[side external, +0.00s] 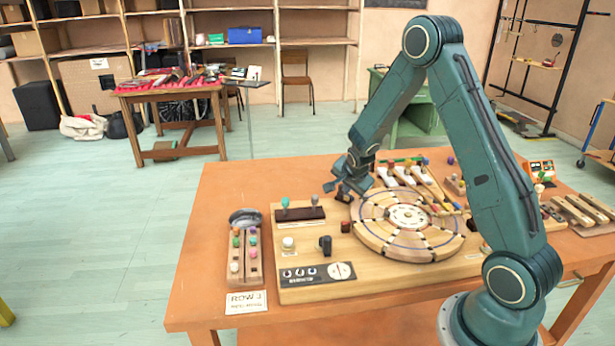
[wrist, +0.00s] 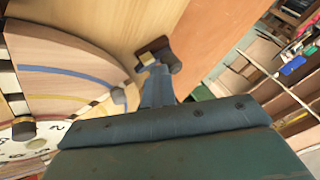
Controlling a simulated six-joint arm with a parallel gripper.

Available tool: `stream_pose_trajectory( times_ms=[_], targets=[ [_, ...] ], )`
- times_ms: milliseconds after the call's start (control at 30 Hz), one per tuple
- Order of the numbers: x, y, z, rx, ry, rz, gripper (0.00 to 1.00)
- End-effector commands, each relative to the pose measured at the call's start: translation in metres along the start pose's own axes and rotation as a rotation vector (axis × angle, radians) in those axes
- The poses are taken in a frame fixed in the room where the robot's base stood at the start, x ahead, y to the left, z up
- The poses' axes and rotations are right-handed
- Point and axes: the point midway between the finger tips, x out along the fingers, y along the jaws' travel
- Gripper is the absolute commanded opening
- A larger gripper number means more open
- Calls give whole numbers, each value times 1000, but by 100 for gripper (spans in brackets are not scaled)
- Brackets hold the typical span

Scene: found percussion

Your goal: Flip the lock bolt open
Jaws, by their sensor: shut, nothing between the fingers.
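The lock bolt appears to be the small dark brown piece (wrist: 152,46) with a pale patch and a rounded dark knob, on the wooden board beside the round disc in the wrist view. My gripper (wrist: 158,78) is shut and empty, its fingertips close to this piece and partly in front of it. I cannot tell whether they touch. In the side view my gripper (side external: 340,188) is low over the board at the disc's far left edge, and it largely hides the bolt there.
The segmented round disc (side external: 408,218) lies right beside my gripper. A dark block with two levers (side external: 300,214) stands to the left, with a small dark red block (side external: 345,226) nearer. Wooden keys (side external: 418,178) are behind the disc. The table's left end (side external: 215,200) is clear.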

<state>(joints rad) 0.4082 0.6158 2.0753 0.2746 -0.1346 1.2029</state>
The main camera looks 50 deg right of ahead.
Motion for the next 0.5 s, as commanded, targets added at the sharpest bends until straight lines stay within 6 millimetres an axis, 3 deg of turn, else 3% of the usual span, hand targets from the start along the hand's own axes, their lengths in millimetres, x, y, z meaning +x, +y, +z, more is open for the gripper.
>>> stream_pose_trajectory(
  times_ms=[500],
  targets=[
    [-53, -1, 0, 0, 2, -5, 0]
  ],
)
